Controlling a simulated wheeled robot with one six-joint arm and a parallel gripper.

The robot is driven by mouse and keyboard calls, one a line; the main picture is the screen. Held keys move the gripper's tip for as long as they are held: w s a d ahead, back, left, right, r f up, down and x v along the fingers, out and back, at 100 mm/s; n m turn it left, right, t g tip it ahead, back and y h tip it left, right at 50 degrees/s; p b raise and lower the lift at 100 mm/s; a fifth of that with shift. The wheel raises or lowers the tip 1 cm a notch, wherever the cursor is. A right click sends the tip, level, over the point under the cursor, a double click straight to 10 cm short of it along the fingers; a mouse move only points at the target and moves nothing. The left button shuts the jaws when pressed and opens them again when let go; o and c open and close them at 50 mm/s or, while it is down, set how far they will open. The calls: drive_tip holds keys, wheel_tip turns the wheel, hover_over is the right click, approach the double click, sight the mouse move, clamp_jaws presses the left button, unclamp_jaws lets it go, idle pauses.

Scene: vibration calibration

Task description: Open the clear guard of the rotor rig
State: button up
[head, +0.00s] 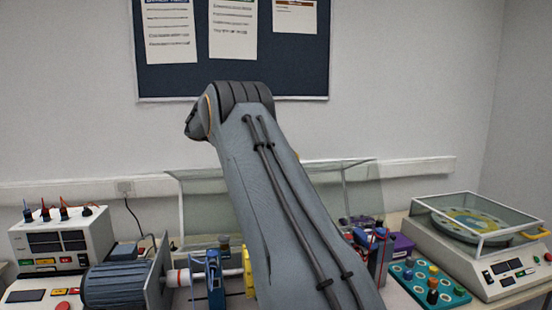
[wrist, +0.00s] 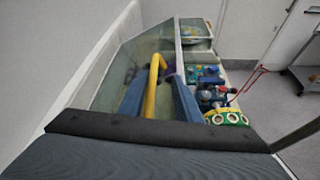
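The clear guard (head: 203,213) of the rotor rig stands raised at the back of the rig in the head view; my arm covers its middle. The motor (head: 122,287) and shaft (head: 232,272) lie uncovered in front of it. In the wrist view the guard's clear panel (wrist: 112,77) is at the left, with its yellow handle (wrist: 152,92) running between the two blue fingers of my gripper (wrist: 158,80). Gaps show on both sides of the handle, so the fingers look open around it. My gripper is hidden behind my arm in the head view.
A control box (head: 60,240) with plugs stands at the left. At the right are a teal knob board (head: 430,284) and a turntable device (head: 490,265) under its own clear cover (head: 480,208). The wall (head: 70,120) is close behind the bench.

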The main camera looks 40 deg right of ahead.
drive_tip(key=shift+b+v, duration=0.7)
drive_tip(key=shift+v, duration=1.65)
